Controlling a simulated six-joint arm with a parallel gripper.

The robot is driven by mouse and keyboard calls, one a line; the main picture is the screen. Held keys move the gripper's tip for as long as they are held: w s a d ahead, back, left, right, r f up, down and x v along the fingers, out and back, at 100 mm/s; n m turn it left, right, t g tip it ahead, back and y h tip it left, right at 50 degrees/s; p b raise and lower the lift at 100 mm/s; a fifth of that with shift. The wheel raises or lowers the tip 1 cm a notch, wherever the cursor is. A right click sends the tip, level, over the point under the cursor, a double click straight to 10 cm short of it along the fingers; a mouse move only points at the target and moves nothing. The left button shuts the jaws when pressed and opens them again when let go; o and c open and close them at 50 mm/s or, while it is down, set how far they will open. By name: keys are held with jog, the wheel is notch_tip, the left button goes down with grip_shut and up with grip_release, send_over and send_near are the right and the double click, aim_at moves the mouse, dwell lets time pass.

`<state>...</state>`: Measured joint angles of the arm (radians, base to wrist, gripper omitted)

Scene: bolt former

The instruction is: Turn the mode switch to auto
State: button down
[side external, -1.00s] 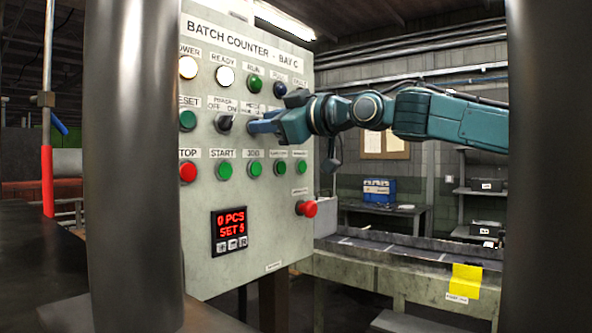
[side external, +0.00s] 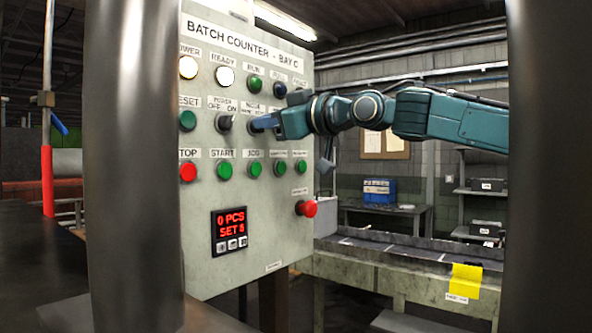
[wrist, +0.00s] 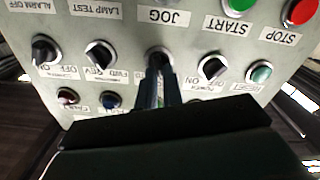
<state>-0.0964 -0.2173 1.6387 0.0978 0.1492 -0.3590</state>
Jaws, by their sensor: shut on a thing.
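The grey control panel (side external: 262,235) faces me with rows of lamps, switches and buttons. The mode switch (wrist: 159,56) sits in the switch row between the power switch (side external: 225,123) and the FWD/REV switch (wrist: 99,54). My gripper (side external: 256,124) is at this switch, its fingers level with the panel face. In the wrist view, which is upside down, my gripper (wrist: 160,75) is shut on the mode switch. The fingers hide most of the knob and its label, so I cannot tell which position it points to.
Below the switch row are the green START button (side external: 225,170), the JOG button (side external: 254,169) and the red STOP button (side external: 188,172). A red mushroom button (side external: 306,208) juts out at lower right. Thick dark posts (side external: 133,170) stand in the foreground. A conveyor (side external: 390,250) runs behind the panel.

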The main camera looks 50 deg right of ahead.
jog(key=m, duration=1)
jog(key=shift+d, duration=0.35)
jog(key=c, duration=1.5)
grip_release()
jog(key=shift+c, duration=0.2)
jog(key=shift+s, duration=0.1)
jog(key=s, duration=1.3)
jog(key=shift+s, duration=0.3)
